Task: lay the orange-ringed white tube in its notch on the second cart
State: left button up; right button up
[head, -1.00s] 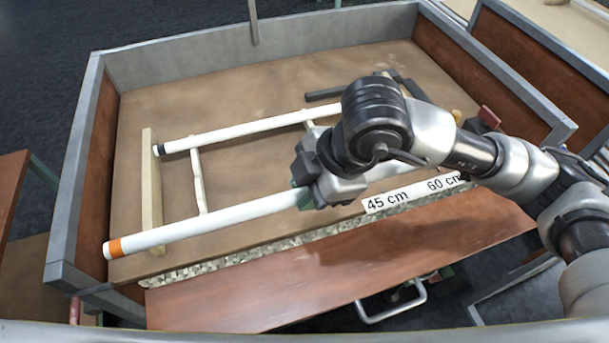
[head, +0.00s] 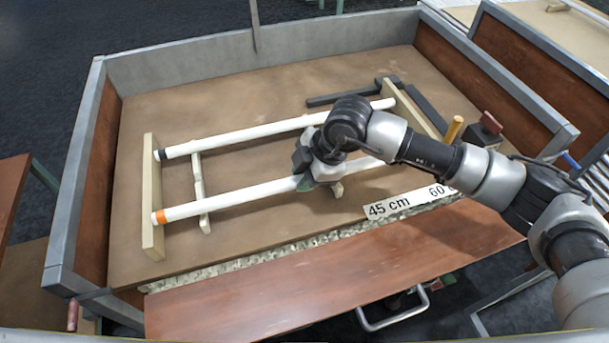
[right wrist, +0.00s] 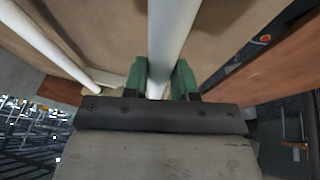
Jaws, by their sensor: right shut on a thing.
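The orange-ringed white tube (head: 235,199) lies lengthwise in the cart, its orange ring near its left end. That end is at the left wooden end board (head: 152,222); I cannot tell whether it rests in a notch. My right gripper (head: 303,178) is shut on the tube near its middle. In the right wrist view the tube (right wrist: 170,40) runs between the green finger pads (right wrist: 160,80). A second white tube with a dark ring (head: 250,131) lies behind, parallel to it, between the left and right end boards. My left gripper is not in view.
The cart has grey rims and a back wall (head: 270,55). Dark bars (head: 345,95) and a yellow peg (head: 453,128) are at the right. A lowered brown flap (head: 330,262) is in front.

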jog(key=shift+f, duration=0.2)
jog(key=o, duration=0.9)
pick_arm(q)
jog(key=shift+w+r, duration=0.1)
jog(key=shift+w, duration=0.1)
pick_arm(e)
jog(key=shift+o, duration=0.2)
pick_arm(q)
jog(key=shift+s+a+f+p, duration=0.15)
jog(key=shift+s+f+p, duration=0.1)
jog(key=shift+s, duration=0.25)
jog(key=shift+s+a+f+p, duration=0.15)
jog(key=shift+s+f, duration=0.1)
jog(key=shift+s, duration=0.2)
pick_arm(e)
jog(key=v, duration=1.2)
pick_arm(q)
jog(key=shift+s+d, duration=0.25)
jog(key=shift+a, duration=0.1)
